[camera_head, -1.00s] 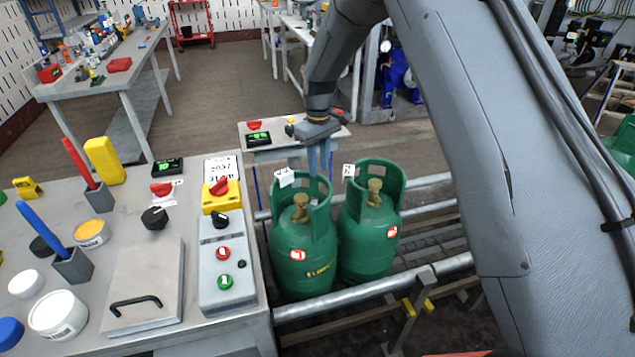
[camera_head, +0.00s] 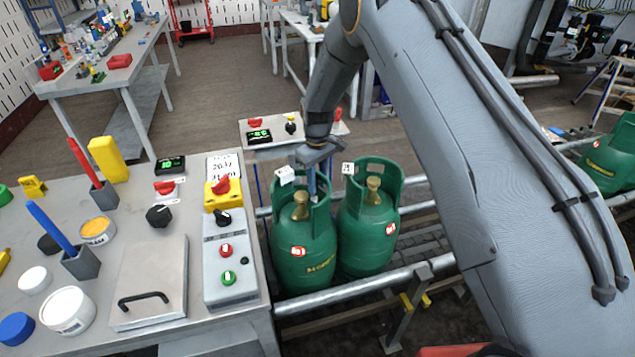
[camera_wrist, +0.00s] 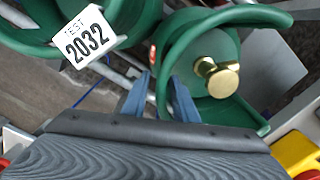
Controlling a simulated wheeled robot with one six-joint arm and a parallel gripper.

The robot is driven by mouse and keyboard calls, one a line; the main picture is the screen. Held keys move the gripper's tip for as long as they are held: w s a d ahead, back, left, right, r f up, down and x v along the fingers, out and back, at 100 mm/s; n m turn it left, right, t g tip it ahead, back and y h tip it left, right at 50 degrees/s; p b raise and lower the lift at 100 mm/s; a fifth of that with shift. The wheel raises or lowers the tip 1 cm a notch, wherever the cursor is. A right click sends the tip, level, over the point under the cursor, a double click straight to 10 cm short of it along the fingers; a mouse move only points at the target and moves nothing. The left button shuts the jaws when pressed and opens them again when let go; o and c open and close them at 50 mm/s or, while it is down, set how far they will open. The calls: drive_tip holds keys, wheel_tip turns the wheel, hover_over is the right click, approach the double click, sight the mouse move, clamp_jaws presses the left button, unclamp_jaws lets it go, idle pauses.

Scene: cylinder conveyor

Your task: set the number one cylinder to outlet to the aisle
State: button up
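Two green gas cylinders stand upright side by side on the roller conveyor (camera_head: 350,285), a left one (camera_head: 305,240) and a right one (camera_head: 368,230). Each has a brass valve inside an open collar, a white tag and a round red-and-white label whose number I cannot read. My gripper (camera_head: 312,190) points down at the left cylinder's collar. In the wrist view its blue fingers (camera_wrist: 160,100) are apart, one on each side of the collar rim (camera_wrist: 168,60) of the cylinder with the brass valve in view. The other collar there carries a tag reading "TEST 2032" (camera_wrist: 84,37).
A workbench with a control box (camera_head: 228,262) of knobs and buttons stands close left of the cylinders. A small panel table (camera_head: 285,135) stands behind them. Another green cylinder (camera_head: 612,160) is at the far right. Conveyor rails run beside the cylinders.

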clamp_jaws()
drive_tip(key=shift+w, duration=0.1)
idle(1.2)
